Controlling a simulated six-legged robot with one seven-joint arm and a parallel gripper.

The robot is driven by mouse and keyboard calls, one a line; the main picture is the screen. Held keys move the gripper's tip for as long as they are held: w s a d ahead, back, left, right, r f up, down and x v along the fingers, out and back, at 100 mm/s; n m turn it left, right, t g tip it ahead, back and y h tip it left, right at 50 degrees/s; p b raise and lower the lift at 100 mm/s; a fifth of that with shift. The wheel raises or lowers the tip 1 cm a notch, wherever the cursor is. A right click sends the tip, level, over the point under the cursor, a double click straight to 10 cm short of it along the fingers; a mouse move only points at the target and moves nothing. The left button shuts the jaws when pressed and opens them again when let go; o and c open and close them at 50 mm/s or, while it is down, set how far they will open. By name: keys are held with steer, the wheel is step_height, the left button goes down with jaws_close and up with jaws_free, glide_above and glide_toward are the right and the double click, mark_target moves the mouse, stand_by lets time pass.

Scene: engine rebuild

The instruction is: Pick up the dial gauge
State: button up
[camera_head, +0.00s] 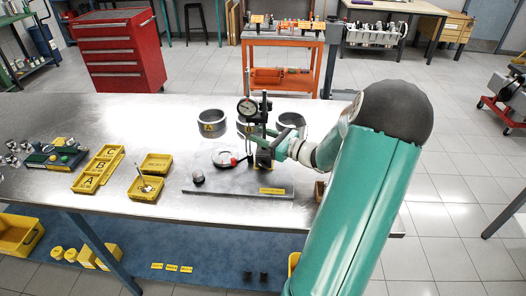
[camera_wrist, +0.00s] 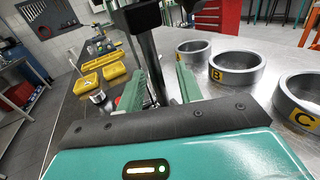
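The dial gauge (camera_head: 247,107) has a round white face with a dark rim. It is mounted on an upright black stand with a dark base (camera_head: 264,157), on a grey plate on the metal bench. My gripper (camera_head: 280,144) is at the right side of the stand, low on its post. In the wrist view my gripper (camera_wrist: 161,88) has two green fingers spread apart. The stand's dark post (camera_wrist: 147,55) rises in the gap between them, nearer the left finger. Whether a finger touches the post cannot be told. The dial face is not clear in the wrist view.
Metal rings marked A (camera_wrist: 194,54), B (camera_wrist: 236,70) and C (camera_wrist: 300,98) stand close by on the bench. Yellow trays (camera_head: 98,168) lie to the left.

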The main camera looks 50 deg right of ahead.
mark_target(253, 116)
steer(key=shift+w+a, duration=0.1)
steer(key=shift+w, duration=0.45)
jaws_close()
steer(key=shift+r, duration=0.1)
steer(key=shift+r, duration=0.45)
step_height(253, 116, up, 3)
steer(key=shift+f, duration=0.2)
steer(key=s+r, duration=0.1)
steer(key=s+a+r, duration=0.1)
steer(key=r, duration=0.1)
steer(key=s+a+r, duration=0.1)
steer(key=r, duration=0.1)
steer(key=shift+s+a, duration=0.2)
steer(key=shift+s, duration=0.15)
steer(key=s+a+r, duration=0.5)
steer(key=s+r, duration=0.2)
steer(key=s, duration=0.1)
steer(key=shift+r, duration=0.25)
